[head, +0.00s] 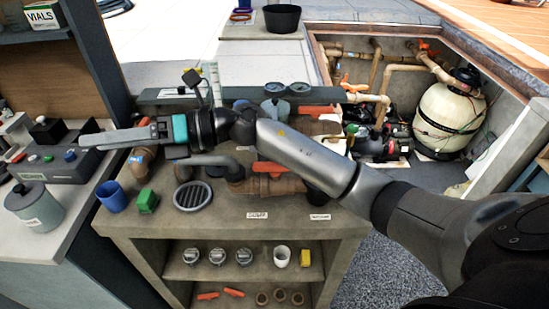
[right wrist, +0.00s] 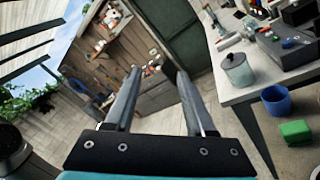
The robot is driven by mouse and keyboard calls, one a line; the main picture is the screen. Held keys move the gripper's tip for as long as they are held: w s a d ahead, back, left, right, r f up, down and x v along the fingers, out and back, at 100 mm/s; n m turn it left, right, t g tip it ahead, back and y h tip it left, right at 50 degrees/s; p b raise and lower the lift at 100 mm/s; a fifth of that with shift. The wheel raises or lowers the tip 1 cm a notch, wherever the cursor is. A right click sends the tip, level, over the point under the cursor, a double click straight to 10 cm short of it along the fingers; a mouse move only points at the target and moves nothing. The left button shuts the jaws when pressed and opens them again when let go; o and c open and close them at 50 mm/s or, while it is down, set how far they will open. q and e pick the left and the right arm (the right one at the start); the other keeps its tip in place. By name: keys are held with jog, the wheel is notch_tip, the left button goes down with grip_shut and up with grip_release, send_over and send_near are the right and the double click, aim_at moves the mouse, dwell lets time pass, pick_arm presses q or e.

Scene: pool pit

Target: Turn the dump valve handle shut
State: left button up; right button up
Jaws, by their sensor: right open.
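An orange valve handle (head: 270,167) sits on brown pipework on the bench, just below my right forearm. A label (head: 257,215) on the bench front edge below it is too small to read surely. My right gripper (head: 84,142) reaches far left, past the handles, above the left counter's edge. Its fingers are apart and empty in the right wrist view (right wrist: 158,72). It touches no handle. My left gripper is not in view.
A blue cup (head: 112,197), green block (head: 147,201) and round drain grate (head: 192,196) stand at the bench's left. A grey canister (head: 36,208) is on the left counter. The pit behind holds a cream filter tank (head: 447,115) and pipes. My right arm crosses over the bench.

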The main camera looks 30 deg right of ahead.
notch_tip(320, 180, down, 3)
jog(key=d+n+g+h, duration=0.2)
jog(key=n+g+h, duration=0.1)
jog(key=n+h, duration=0.1)
jog(key=n+g+h, duration=0.2)
jog(key=h, duration=1.2)
send_over(275, 168)
jog(key=f, duration=1.5)
jog(key=shift+w+d+f, duration=0.2)
jog(key=shift+w+d, duration=0.15)
jog(key=shift+w, duration=0.05)
grip_shut()
